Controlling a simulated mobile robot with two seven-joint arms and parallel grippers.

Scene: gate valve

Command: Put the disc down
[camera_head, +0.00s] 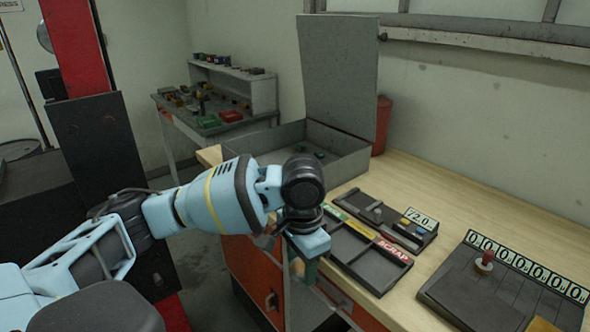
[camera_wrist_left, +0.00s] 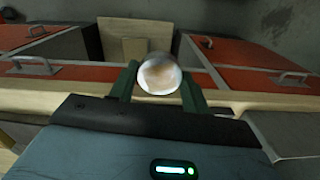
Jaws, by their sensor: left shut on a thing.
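My left gripper (camera_head: 308,272) points down at the front edge of the wooden workbench, beside the dark sorting tray. In the left wrist view its two green fingers (camera_wrist_left: 160,88) are shut on a round, shiny, pale disc (camera_wrist_left: 160,74). The disc is hidden or too small to make out in the head view. The sorting tray (camera_head: 373,278) has compartments, with a green label at its far left and a red label at its near right. My right gripper is not in view.
A dark tray with a "72.0" label (camera_head: 421,218) lies behind the sorting tray. A long tray with number labels (camera_head: 470,284) and a red-knobbed piece (camera_head: 485,262) lies to the right. An open grey metal box (camera_head: 335,168) stands at the back. Bare wood (camera_head: 440,187) shows between.

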